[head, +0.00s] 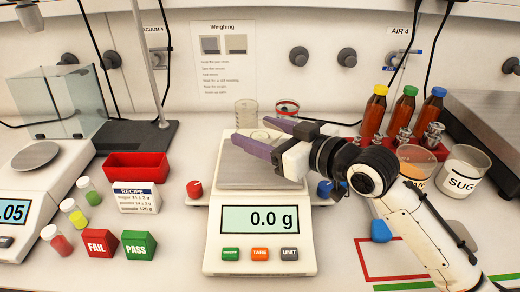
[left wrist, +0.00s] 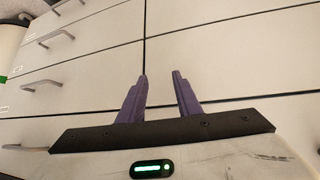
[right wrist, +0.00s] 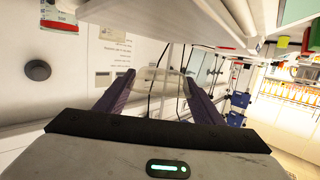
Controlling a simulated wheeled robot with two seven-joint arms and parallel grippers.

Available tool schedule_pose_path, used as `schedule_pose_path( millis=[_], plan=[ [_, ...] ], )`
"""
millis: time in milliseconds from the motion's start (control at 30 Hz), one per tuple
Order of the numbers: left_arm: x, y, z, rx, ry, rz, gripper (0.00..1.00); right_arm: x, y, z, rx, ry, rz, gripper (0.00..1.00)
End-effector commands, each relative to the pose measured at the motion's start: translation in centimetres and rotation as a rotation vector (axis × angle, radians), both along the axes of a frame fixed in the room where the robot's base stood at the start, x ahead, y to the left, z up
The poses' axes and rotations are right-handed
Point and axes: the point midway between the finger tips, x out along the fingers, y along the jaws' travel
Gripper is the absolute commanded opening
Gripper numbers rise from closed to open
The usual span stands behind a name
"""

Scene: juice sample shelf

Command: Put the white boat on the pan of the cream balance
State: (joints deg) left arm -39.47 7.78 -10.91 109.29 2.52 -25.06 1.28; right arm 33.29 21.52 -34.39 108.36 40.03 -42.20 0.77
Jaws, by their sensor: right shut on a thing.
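The cream balance (head: 260,225) stands in the middle of the bench and reads 0.0 g. Its pan (head: 240,172) is partly hidden behind my right gripper (head: 258,132), which reaches in from the right above the pan. The right gripper is shut on a pale, see-through dish, which I take for the white boat (head: 260,136). The boat also shows between the fingers in the right wrist view (right wrist: 158,88). I cannot tell its exact height above the pan. My left gripper (left wrist: 160,76) is open and empty before drawer fronts; it is out of the head view.
Two beakers (head: 246,113) stand behind the balance. Capped brown bottles (head: 405,110) and a SUG beaker (head: 464,172) are at right. A red bin (head: 136,167), recipe card (head: 137,198), small vials (head: 72,211), FAIL and PASS blocks (head: 138,244) and another balance (head: 30,215) are at left.

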Motion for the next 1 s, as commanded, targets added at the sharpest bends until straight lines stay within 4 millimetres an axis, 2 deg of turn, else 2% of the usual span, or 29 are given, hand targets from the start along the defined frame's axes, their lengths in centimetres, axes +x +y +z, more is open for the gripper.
schedule_pose_path(
  millis=[167,400,767,800,900,1000],
  plan=[
    [0.0,0.0,0.0,0.000,0.001,0.000,0.31,0.0,0.0,-1.4,0.000,0.000,0.000,0.41],
    [0.0,0.0,-0.1,0.000,0.000,0.000,0.31,0.0,0.0,-4.5,0.000,0.001,0.000,0.41],
    [0.1,0.0,-0.2,-0.001,-0.003,0.000,0.31,0.0,0.0,-4.9,0.000,-0.001,0.000,0.41],
    [0.1,0.0,-0.1,-0.001,-0.003,0.000,0.31,0.0,0.0,-4.9,0.000,-0.001,0.000,0.65],
    [0.2,0.0,-0.1,-0.001,-0.005,0.000,0.31,0.0,0.0,-4.8,0.000,-0.001,0.000,0.80],
    [0.2,0.0,0.0,-0.001,-0.006,0.000,0.31,0.0,0.0,-4.8,0.000,-0.001,0.000,0.80]
  ],
)
